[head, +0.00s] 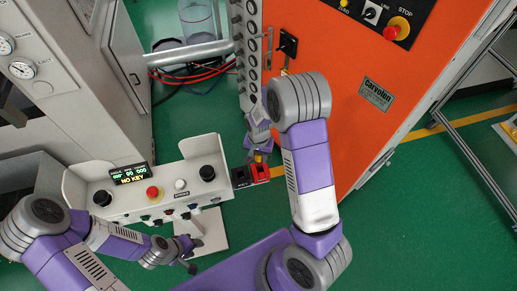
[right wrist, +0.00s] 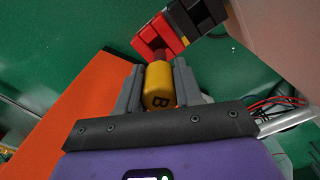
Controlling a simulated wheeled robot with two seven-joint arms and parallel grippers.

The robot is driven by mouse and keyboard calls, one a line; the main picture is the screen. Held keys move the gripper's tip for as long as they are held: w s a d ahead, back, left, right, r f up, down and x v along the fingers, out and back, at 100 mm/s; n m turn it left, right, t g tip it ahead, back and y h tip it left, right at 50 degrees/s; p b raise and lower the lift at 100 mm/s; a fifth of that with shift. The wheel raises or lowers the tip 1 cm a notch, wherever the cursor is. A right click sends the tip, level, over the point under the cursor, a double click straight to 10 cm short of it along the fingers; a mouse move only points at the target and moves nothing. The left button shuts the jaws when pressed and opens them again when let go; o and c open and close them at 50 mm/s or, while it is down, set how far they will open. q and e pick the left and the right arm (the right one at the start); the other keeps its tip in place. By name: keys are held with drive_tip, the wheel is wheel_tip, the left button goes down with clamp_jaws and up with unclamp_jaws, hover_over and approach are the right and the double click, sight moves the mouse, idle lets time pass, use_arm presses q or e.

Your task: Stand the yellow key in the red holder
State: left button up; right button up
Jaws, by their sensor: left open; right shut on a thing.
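My right gripper (head: 261,153) is shut on the yellow key (right wrist: 158,88), which carries a black letter B. In the right wrist view the key sits between the two fingers of the right gripper (right wrist: 157,76), its far end towards the red holder (right wrist: 152,36). Whether the key touches the holder or is inside it, I cannot tell. In the head view the red holder (head: 261,173) is just below the right gripper, and the yellow key (head: 259,157) shows only as a small patch. My left gripper (head: 192,256) is open and empty, low in front of the console.
A black holder (head: 240,178) adjoins the red one on its left. The pale console (head: 150,199) with buttons stands left of them; its display (head: 130,175) reads NO KEY. An orange cabinet (head: 350,105) rises close on the right. Red cables (head: 190,77) lie behind.

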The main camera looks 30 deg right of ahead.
sight(260, 164)
drive_tip(key=shift+d+m, duration=0.35)
drive_tip(key=shift+m, duration=0.05)
drive_tip(key=shift+f, duration=0.15)
drive_tip(key=shift+w+f+b, duration=0.1)
drive_tip(key=shift+f+b, duration=2.7)
drive_tip(key=shift+f, duration=0.7)
drive_tip(key=o, duration=1.2)
drive_tip(key=shift+c, duration=0.2)
drive_tip(key=shift+r, duration=0.1)
wheel_tip(260, 164, up, 8)
drive_tip(key=shift+f+p, duration=0.25)
drive_tip(key=shift+p, duration=0.35)
